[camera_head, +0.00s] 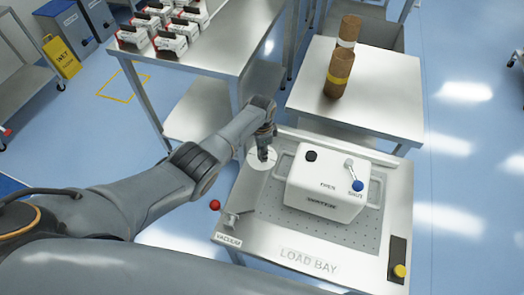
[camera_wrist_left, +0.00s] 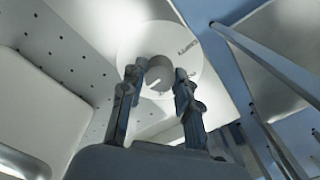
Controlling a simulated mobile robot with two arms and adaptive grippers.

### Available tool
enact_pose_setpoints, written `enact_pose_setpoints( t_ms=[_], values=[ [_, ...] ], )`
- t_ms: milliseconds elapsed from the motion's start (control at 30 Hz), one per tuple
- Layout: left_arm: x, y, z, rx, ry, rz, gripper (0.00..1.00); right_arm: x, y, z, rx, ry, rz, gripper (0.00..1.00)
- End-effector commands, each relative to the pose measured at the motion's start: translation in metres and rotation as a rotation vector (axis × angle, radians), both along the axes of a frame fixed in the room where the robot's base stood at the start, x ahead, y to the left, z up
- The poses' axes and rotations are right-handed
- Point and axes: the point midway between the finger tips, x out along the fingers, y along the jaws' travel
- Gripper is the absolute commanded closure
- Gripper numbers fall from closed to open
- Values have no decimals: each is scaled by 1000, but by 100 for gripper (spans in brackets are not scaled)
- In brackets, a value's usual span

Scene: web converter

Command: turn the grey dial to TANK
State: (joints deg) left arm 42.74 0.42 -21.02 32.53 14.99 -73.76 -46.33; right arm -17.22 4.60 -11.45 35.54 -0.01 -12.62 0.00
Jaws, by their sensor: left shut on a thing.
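The dial has a round pale plate (camera_head: 254,163) at the left back of the load bay table, left of the white box. In the left wrist view, its grey knob (camera_wrist_left: 155,82) stands on the pale plate (camera_wrist_left: 131,45). A short white mark shows on the knob. My left gripper (camera_head: 264,150) reaches down over the dial. In the left wrist view its fingers (camera_wrist_left: 160,75) are on both sides of the knob, shut on it. My right gripper is not in view.
A white box (camera_head: 322,184) with a black knob (camera_head: 311,156) and a blue-tipped lever (camera_head: 357,185) stands right of the dial. A red ball handle (camera_head: 215,205) is at the table's left edge. A yellow button (camera_head: 400,270) is at front right. Brown rolls (camera_head: 340,72) stand behind.

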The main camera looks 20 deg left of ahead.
Motion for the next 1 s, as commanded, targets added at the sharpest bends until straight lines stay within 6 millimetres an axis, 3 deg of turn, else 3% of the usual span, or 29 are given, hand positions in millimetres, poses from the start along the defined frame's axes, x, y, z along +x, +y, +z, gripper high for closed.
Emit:
enact_pose_setpoints(
  t_ms=[533,567,667,1000],
  values=[
    [-2,0,-2,0,5,-28,100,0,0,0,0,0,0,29],
    [-2,0,-2,0,5,-28,66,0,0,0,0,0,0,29],
    [-2,0,-2,0,5,-28,46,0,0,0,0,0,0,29],
    [0,0,0,-1,1,-27,46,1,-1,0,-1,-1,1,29]
  ],
)
